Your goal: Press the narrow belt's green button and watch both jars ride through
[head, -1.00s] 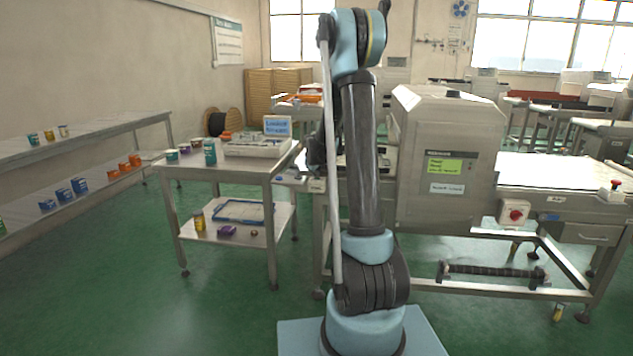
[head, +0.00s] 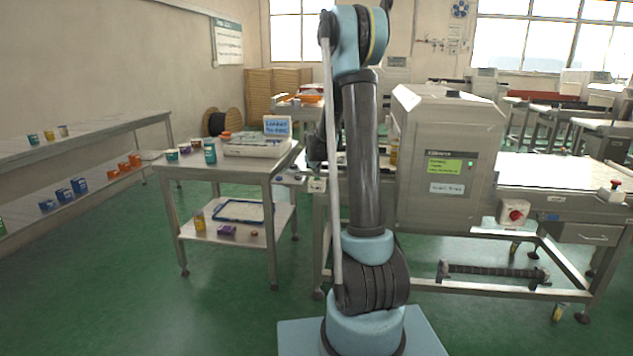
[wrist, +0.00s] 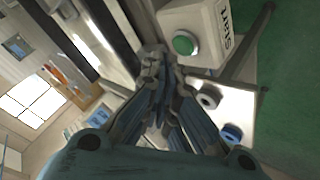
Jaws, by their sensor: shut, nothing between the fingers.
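The narrow belt's green button (wrist: 185,43) sits on a pale box with lettering in the wrist view. My gripper (wrist: 155,62) is shut and empty, its tips beside the button on its left; I cannot tell whether they touch anything. In the head view my gripper (head: 316,166) hangs just above the button box (head: 317,185) at the left end of the machine. An amber jar (head: 394,152) shows between my arm and the grey detector housing (head: 450,160). I cannot make out a second jar there; my arm hides much of the belt.
A steel table (head: 225,166) with jars and a tray stands left of the machine. A red stop button (head: 515,215) is on the machine's front. A shelf (head: 80,140) lines the left wall. Green floor is open at the left front.

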